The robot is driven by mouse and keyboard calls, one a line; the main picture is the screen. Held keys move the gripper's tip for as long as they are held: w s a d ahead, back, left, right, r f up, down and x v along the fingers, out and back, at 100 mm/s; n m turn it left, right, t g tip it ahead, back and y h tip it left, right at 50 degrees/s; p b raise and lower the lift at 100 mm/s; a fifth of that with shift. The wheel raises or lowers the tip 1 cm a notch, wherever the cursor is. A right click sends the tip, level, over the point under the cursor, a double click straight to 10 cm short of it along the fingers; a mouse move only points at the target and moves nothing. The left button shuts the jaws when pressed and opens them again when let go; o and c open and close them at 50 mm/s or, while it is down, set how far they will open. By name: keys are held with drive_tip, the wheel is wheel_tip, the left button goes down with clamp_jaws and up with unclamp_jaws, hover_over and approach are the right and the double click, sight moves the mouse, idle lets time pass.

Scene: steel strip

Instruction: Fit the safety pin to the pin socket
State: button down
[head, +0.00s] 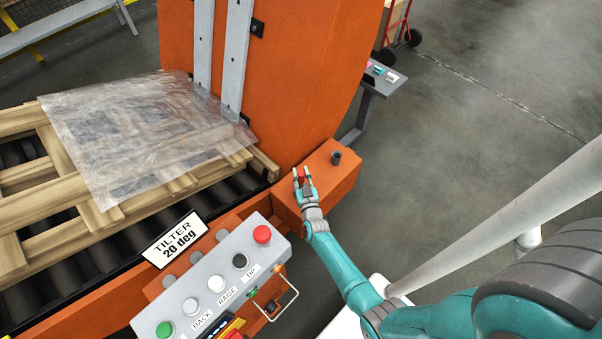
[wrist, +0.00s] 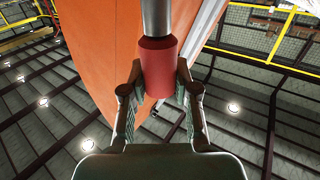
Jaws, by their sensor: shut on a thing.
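The safety pin has a red grip (head: 301,174) and a grey steel shaft (wrist: 157,18). My gripper (wrist: 159,92) is shut on the red grip, one finger on each side. In the wrist view the shaft runs out of the top of the picture, so its tip is hidden. In the head view my gripper is over the left part of the orange block beside the tilter. A short dark round post (head: 336,157), which looks like the pin socket, stands on this block to the right of my gripper, apart from the pin.
A grey control box (head: 215,285) with several buttons and a wire handle is at the front. The tilter's orange upright (head: 290,70) rises behind. A pallet under clear film (head: 130,130) lies on rollers at left. Open floor (head: 470,120) is at right.

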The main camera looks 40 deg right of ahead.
sight(302, 182)
drive_tip(key=shift+f, duration=1.6)
drive_tip(key=c, duration=0.8)
unclamp_jaws()
drive_tip(key=shift+s+a, duration=0.1)
drive_tip(key=v, duration=1.1)
drive_tip(key=shift+s, duration=0.35)
drive_tip(key=shift+a, duration=0.1)
